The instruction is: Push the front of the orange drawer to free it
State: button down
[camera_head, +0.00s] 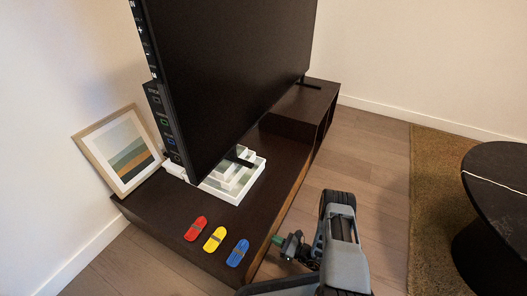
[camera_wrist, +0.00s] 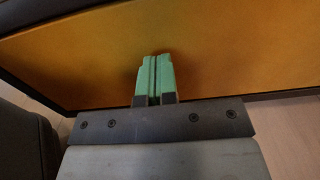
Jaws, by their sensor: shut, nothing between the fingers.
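The orange drawer front (camera_wrist: 90,55) fills much of the wrist view as a flat panel with dark cabinet edges around it. In the head view only a thin orange strip of the drawer (camera_head: 265,246) shows at the cabinet's front side. My gripper (camera_wrist: 157,58) has green fingers, shut together and empty, pointing at the drawer front near its middle. The fingertips overlap the panel in the wrist view; I cannot tell whether they touch it. In the head view my gripper (camera_head: 278,240) is beside the cabinet's front, low, partly hidden by my arm.
The dark low cabinet (camera_head: 277,178) carries a large TV (camera_head: 232,70), a white tray (camera_head: 236,196), a framed picture (camera_head: 119,152), and red (camera_head: 196,229), yellow (camera_head: 215,239) and blue (camera_head: 238,253) items. A round black table (camera_head: 500,200) stands right on a brown rug (camera_head: 432,200). Wood floor (camera_head: 375,150) lies between.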

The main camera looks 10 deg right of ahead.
jog(key=shift+w+a, duration=0.4)
jog(key=shift+a, duration=0.05)
